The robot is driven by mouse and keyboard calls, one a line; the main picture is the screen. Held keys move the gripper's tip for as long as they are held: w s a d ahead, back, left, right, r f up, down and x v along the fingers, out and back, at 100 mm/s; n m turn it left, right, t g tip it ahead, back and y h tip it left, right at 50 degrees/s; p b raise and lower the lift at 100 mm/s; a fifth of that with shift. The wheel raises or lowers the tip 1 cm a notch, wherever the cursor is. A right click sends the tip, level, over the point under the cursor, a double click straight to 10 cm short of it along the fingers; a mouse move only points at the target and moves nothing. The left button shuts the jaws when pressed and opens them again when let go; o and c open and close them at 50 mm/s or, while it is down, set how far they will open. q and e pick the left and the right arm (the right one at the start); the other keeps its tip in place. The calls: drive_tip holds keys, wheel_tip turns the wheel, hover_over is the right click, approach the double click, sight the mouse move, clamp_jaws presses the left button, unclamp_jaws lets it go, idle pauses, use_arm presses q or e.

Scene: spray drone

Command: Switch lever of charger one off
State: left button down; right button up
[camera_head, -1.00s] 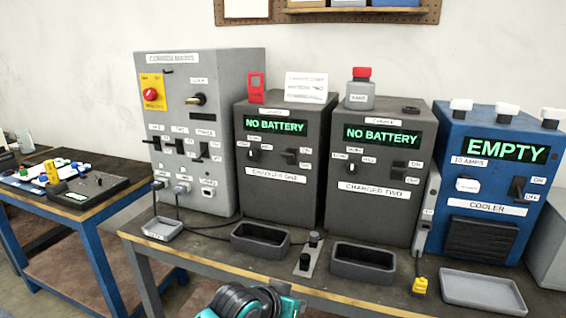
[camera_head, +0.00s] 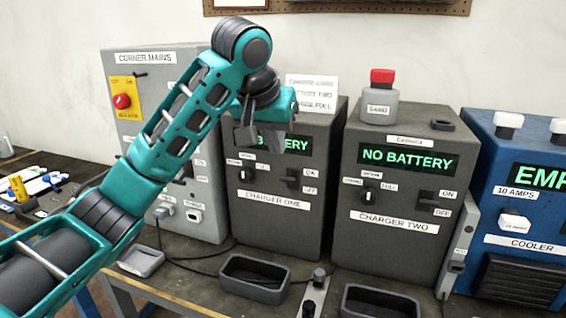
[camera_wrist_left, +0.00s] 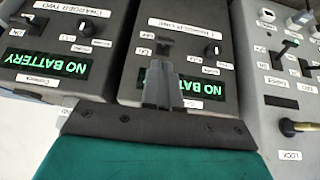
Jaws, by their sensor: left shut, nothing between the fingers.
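Charger one (camera_head: 275,222) is a dark grey box with a green "NO BATTERY" display, partly hidden by my left arm. Its black lever (camera_head: 291,179) sits beside ON and OFF labels at the lower right of its face; I cannot tell its position for sure. My left gripper (camera_head: 246,138) is shut and empty, in front of the upper left of charger one. In the left wrist view, which shows the chargers upside down, the shut gripper fingers (camera_wrist_left: 162,88) point towards the lever (camera_wrist_left: 164,46), overlapping the display. Contact is not visible. My right gripper is not in view.
Charger two (camera_head: 395,245) stands to the right, with a similar lever (camera_head: 429,199) and a red-capped bottle (camera_head: 379,98) on top. The corner mains box (camera_head: 120,75) is left, the blue cooler (camera_head: 515,255) right. Dark trays (camera_head: 253,290) and cables lie in front.

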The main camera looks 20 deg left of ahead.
sight(287, 180)
use_arm(q)
drive_tip(key=shift+a+r, duration=0.25)
drive_tip(key=shift+r, duration=0.3)
drive_tip(key=shift+a+r, duration=0.2)
drive_tip(key=shift+r, duration=0.35)
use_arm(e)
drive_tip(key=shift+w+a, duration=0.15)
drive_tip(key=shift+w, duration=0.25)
use_arm(q)
drive_tip(key=shift+f, duration=0.1)
drive_tip(key=x, duration=1.4)
drive_tip(key=shift+a, duration=0.2)
drive_tip(key=shift+f, duration=0.1)
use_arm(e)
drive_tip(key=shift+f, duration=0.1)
use_arm(q)
drive_tip(key=shift+s+f+t+b, duration=0.15)
drive_tip(key=shift+t+b, duration=0.25)
drive_tip(key=shift+b, duration=0.05)
drive_tip(key=shift+s, duration=0.1)
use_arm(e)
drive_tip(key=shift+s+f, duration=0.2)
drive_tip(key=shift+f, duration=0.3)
